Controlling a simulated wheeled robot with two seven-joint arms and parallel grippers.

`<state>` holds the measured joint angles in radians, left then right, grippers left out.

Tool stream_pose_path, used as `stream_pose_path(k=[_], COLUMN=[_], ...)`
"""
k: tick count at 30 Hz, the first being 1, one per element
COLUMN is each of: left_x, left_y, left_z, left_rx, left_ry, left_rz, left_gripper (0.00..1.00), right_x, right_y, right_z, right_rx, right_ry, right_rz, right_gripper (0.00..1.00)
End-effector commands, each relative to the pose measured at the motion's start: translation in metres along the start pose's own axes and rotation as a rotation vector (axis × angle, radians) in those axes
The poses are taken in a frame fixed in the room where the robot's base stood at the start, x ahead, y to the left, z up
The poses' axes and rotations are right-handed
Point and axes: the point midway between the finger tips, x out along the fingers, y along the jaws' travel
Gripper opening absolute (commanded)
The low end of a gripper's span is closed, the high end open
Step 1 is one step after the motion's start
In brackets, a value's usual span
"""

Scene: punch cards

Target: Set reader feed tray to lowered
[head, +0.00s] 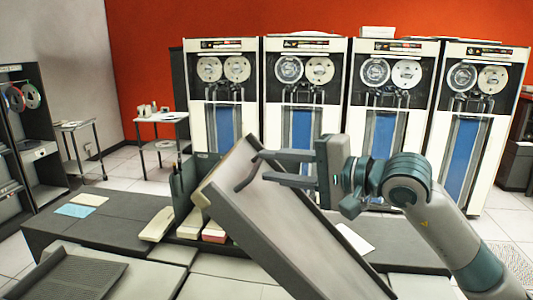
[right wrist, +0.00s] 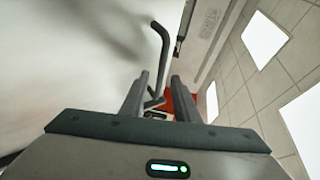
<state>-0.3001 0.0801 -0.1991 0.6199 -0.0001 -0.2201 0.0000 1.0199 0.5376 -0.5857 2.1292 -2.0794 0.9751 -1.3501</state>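The reader feed tray (head: 285,225) is a long grey panel with a pale edge, tilted steeply in the middle of the head view. A dark bent handle (head: 246,180) stands out near its upper end; in the right wrist view the handle (right wrist: 163,55) shows as a curved bar. My right gripper (head: 262,165) is at the handle, fingers apart. In the right wrist view the fingertips (right wrist: 160,75) have a gap between them, with the bar running through or just beyond it. I cannot tell whether they touch it. My left gripper is not in view.
Card stacks (head: 160,222) lie left of the tray on the low machine. A dark ribbed panel (head: 70,276) is at the front left. Tall tape cabinets (head: 304,100) stand behind. A small side table (head: 162,118) stands at the back left. A white sheet (head: 354,239) lies right of the tray.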

Motion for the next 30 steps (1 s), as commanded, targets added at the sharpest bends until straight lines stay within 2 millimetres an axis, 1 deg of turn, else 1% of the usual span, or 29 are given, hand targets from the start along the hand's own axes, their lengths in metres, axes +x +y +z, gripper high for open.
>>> stream_pose_path(k=[1,6,10,17,18,20,21,30], left_x=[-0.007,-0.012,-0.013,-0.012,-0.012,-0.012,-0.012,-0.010], left_y=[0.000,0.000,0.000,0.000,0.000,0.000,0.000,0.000], left_z=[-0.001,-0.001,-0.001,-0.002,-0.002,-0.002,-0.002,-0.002], left_rx=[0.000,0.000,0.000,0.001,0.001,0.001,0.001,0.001], left_ry=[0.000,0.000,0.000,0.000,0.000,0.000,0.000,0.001], left_rz=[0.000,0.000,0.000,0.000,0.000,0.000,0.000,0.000], left_gripper=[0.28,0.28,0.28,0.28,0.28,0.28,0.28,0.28], right_x=[0.006,0.019,0.022,0.023,0.023,0.022,0.022,0.024], right_y=[-0.003,-0.001,0.000,0.000,0.000,0.000,0.000,0.002], right_z=[0.000,0.000,0.000,0.000,0.000,0.000,0.000,0.001], right_rx=[0.002,0.000,0.000,0.000,0.000,0.000,-0.001,-0.002], right_ry=[-0.002,0.000,0.000,0.000,0.000,0.000,0.000,0.000], right_rz=[0.000,0.000,0.000,0.000,0.000,0.000,0.000,0.003], right_gripper=[0.28,0.28,0.28,0.28,0.23,0.09,0.00,0.00])
